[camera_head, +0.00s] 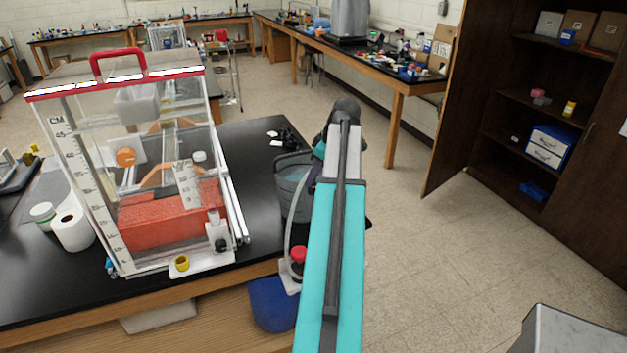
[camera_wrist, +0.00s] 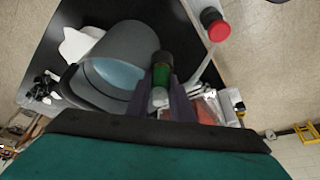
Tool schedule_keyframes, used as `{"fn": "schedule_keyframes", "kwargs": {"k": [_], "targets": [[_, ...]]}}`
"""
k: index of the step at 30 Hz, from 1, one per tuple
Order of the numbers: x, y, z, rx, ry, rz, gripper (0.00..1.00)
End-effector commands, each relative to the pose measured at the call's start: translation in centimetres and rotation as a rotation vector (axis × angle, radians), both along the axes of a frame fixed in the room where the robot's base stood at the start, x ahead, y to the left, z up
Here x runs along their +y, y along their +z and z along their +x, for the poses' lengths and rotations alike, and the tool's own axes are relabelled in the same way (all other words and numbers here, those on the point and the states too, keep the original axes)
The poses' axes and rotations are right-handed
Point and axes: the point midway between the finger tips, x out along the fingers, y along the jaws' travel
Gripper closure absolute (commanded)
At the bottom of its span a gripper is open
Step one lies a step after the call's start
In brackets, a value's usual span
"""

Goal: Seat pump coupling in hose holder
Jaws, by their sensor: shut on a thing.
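In the wrist view, my gripper (camera_wrist: 163,90) is shut on a green and black cylinder with a pale lower end, apparently the pump coupling (camera_wrist: 163,73). A pale hose (camera_wrist: 206,66) runs beside it towards a red-capped part (camera_wrist: 214,25). In the head view, my arm hides most of the gripper and the coupling. The hose (camera_head: 291,237) hangs there beside the table edge, above the red cap (camera_head: 299,254). A yellow ring (camera_head: 181,263) on a white plate at the clear tank's front may be the hose holder; I cannot tell for sure. The held coupling is apart from it.
A grey bucket of water (camera_head: 282,192) stands at the black table's right edge, close to my gripper. The clear tank (camera_head: 228,190) with a red block (camera_head: 160,220) fills the table's middle. A blue bin (camera_head: 272,303) sits below the edge.

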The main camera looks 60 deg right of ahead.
Motion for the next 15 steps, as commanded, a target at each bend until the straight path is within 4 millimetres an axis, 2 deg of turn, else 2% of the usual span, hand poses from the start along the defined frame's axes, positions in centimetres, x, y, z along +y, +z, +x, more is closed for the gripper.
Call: {"fn": "schedule_keyframes", "kwargs": {"k": [8, 15], "targets": [[-0.1, 0.5, 0.0, -0.001, 0.0, -0.001, 1.0], [-0.1, 1.8, 0.1, -0.001, 0.001, -0.001, 1.0]]}}
